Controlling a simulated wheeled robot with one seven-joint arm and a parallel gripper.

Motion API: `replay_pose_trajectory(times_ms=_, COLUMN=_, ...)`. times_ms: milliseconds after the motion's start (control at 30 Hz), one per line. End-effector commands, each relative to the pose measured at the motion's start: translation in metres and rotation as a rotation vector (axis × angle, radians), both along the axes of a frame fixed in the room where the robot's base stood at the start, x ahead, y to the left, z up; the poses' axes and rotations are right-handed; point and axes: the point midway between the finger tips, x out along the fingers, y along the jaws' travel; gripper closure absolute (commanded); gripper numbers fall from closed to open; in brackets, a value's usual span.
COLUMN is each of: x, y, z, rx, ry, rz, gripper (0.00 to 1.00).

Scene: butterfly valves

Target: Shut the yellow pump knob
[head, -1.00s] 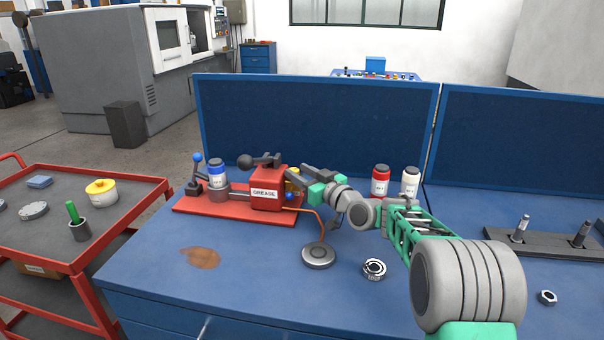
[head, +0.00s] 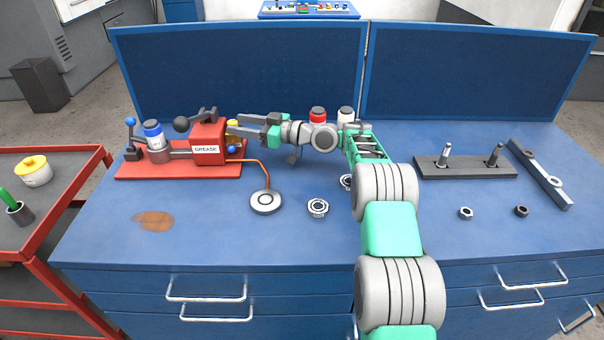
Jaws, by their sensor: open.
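The red grease pump (head: 207,138) stands on a red base plate at the left of the blue bench. The yellow knob (head: 233,125) shows on the pump's right side, partly covered by my gripper. A small blue knob (head: 232,149) sits just below it. My gripper (head: 234,124) reaches in from the right with its dark fingers spread, one above the other in the picture. The fingertips are at the yellow knob; I cannot tell whether they touch it.
A grey puck (head: 266,202) on the orange hose and a ring bearing (head: 318,208) lie in front of my arm. A black-ended lever tops the pump. The bench's front middle is clear.

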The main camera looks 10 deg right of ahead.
Motion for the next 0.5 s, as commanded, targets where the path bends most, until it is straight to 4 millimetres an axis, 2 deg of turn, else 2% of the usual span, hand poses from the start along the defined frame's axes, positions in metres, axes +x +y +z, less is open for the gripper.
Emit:
replay_pose_trajectory(times_ms=33, x=-0.004, y=-0.012, z=-0.001, rx=0.000, ry=-0.002, rz=-0.006, gripper=0.51)
replay_pose_trajectory(times_ms=333, x=-0.035, y=-0.066, z=-0.001, rx=0.001, ry=-0.003, rz=-0.007, gripper=0.51)
replay_pose_trajectory(times_ms=400, x=-0.035, y=-0.053, z=0.017, rx=-0.059, ry=0.035, rz=-0.024, gripper=0.51)
replay_pose_trajectory(times_ms=500, x=-0.038, y=-0.043, z=0.024, rx=-0.134, ry=0.102, rz=-0.061, gripper=0.51)
